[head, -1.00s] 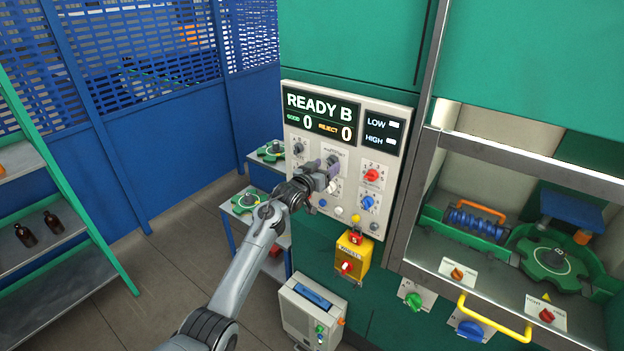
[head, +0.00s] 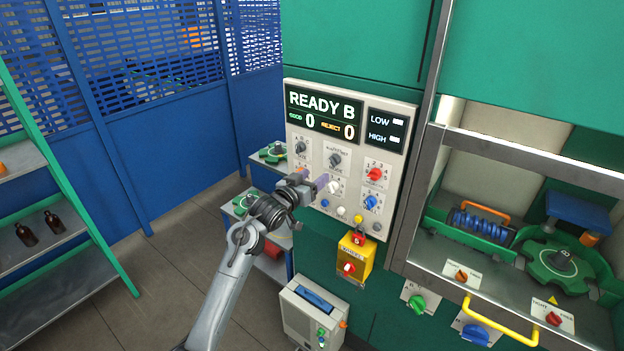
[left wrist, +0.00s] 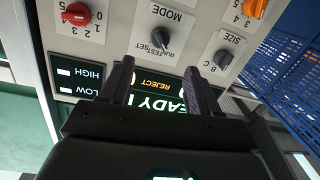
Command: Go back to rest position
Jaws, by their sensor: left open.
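My left gripper (head: 316,181) is in front of the control panel (head: 299,170), with its arm coming up from the bottom of the head view. Its two fingers stand apart with nothing between them in the left wrist view (left wrist: 160,85). Beyond the fingers, upside down, are the display (left wrist: 155,88) and the mode knob (left wrist: 161,39). The head view reads READY B, with GOOD 0 and REJECT 0. Whether the fingers touch the panel cannot be told. My right gripper is not in view.
Yellow switch box (head: 354,258) and white box (head: 310,312) are below the panel. A machine bay with a yellow handle (head: 500,322) is at right. Amber bottles (head: 27,235) stand on the left shelf (head: 60,240). Open floor lies between shelf and panel.

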